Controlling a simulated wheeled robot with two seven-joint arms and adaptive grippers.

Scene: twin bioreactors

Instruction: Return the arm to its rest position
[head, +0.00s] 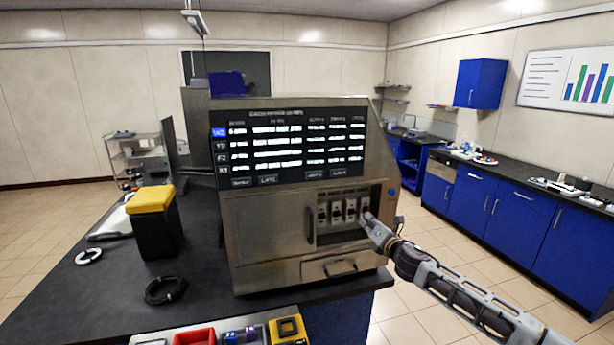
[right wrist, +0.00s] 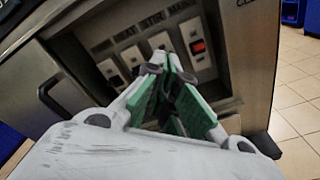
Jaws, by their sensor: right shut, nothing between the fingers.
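My right arm (head: 470,298) reaches in from the lower right in the head view. Its gripper (head: 371,224) is at the right end of the switch row on the steel control unit (head: 262,232). In the right wrist view the gripper (right wrist: 166,62), with green finger pads, is shut and empty. Its tips are in front of the switch panel, just left of the rightmost switch (right wrist: 198,46), which shows red under the MAINS label. Whether the tips touch the panel I cannot tell. My left gripper is not in view.
The unit stands on a dark bench (head: 105,290) with a yellow-lidded black box (head: 155,230), a black ring (head: 165,290) and a white ring (head: 89,256). A red tray (head: 195,337) is at the front edge. Open floor (head: 415,325) lies right of the bench, before blue cabinets (head: 515,222).

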